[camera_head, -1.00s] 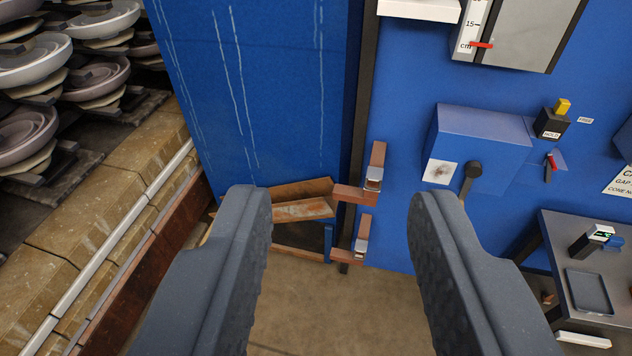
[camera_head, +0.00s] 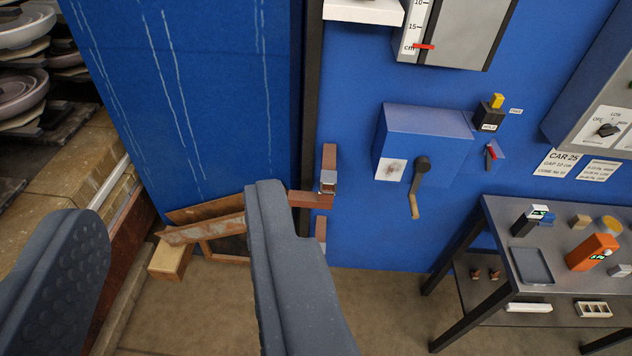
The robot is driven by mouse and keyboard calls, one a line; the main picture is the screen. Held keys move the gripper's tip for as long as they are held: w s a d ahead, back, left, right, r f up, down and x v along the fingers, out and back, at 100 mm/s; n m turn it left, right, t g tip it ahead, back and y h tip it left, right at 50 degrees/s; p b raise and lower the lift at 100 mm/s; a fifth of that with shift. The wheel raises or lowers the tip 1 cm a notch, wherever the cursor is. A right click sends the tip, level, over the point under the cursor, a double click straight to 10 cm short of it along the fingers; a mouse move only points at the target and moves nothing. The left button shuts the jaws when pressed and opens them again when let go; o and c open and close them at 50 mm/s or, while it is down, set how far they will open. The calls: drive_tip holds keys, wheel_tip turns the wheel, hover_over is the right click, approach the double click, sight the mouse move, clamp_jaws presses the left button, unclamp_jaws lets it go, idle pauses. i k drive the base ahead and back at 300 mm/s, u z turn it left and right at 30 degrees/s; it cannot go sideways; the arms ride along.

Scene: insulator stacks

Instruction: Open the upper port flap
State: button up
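My gripper (camera_head: 175,205) is open and empty, its two dark grey fingers in the lower left. The right finger overlaps the rusty frame and the brown brackets beyond it. I cannot pick out for certain which part is the upper port flap. A brown bracket with a metal block (camera_head: 328,182) sits on the dark post of the blue cabinet. A second brown bracket (camera_head: 320,230) below it is partly hidden by the right finger. A rusty metal piece (camera_head: 200,229) juts out tilted near the foot of the blue panel (camera_head: 195,100).
A blue box with a crank handle (camera_head: 422,172) is on the cabinet front. A grey bench (camera_head: 500,232) with small items, including an orange device (camera_head: 592,252), stands at right. Stacked insulators (camera_head: 25,95) are at far left. Floor (camera_head: 390,310) is clear in the lower middle.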

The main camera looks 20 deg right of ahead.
sight(327, 176)
drive_tip(key=i, duration=0.9)
drive_tip(key=z, duration=0.05)
